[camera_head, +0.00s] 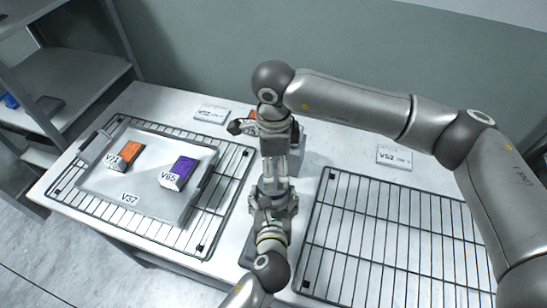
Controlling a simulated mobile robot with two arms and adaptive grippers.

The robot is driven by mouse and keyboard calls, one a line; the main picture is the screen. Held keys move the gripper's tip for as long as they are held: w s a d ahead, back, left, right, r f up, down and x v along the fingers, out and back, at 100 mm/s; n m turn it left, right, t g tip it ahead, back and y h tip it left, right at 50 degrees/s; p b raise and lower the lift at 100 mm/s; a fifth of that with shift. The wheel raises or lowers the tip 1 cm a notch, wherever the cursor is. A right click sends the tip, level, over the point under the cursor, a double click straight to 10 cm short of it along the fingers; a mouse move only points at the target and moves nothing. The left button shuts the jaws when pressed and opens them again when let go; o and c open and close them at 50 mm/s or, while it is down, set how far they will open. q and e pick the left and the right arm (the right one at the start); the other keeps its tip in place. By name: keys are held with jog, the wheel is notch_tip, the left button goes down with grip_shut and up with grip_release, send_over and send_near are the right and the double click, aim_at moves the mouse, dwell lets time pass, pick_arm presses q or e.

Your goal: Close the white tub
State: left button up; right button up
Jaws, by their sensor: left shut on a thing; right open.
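No white tub can be made out clearly. A pale grey, flat tray-like piece marked V37 (128,184) lies on the left wire rack; I cannot tell if it is a tub or a lid. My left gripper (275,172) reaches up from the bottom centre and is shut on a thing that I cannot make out. My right gripper (240,127) is open under the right arm's wrist, near the table's back. The two hands overlap in the view. A grey object (301,143) behind them is mostly hidden.
An orange block V21 (129,143) and a purple block V65 (183,168) rest on the pale piece. The right wire rack (385,240) is empty. A V52 card (394,157) lies behind it. Shelves (75,75) stand at the left.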

notch_tip(320, 180, down, 6)
jog(key=shift+f, duration=0.1)
dwell(0.4)
jog(key=c, duration=1.1)
jog(key=o, duration=1.2)
jog(key=shift+o, duration=0.2)
notch_tip(320, 180, up, 12)
